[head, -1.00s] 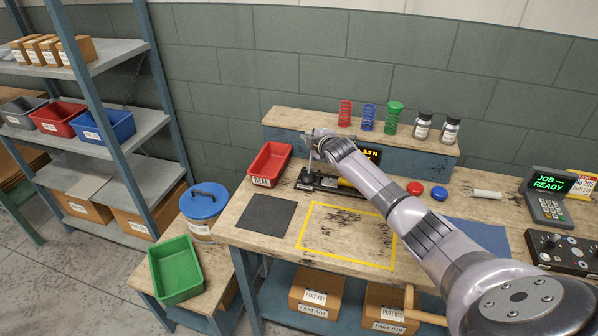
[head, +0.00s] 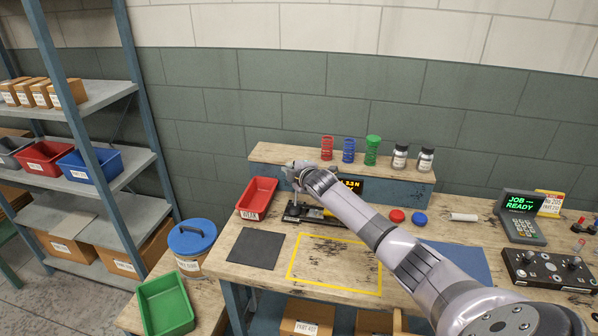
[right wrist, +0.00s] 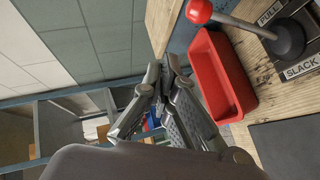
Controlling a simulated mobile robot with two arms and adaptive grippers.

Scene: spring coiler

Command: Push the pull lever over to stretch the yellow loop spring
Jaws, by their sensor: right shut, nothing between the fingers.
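The pull lever shows in the right wrist view as a red knob (right wrist: 198,11) on a shaft, leaning left from a dark round pivot (right wrist: 290,40) on a plate marked PULL and SLACK. My right gripper (right wrist: 165,78) is shut and empty, left of the knob and apart from it in that view. In the head view my right gripper (head: 293,174) is over the left end of the black fixture (head: 296,213); it hides the knob there. A small yellow part, likely the loop spring, shows on the fixture, partly behind my arm. My left gripper is out of view.
A red bin (head: 257,198) stands just left of the fixture. Behind are a raised shelf with coloured springs and jars (head: 400,156), and a force display (head: 352,185) partly covered by my arm. A dark mat (head: 256,248) and a yellow outlined area lie clear in front.

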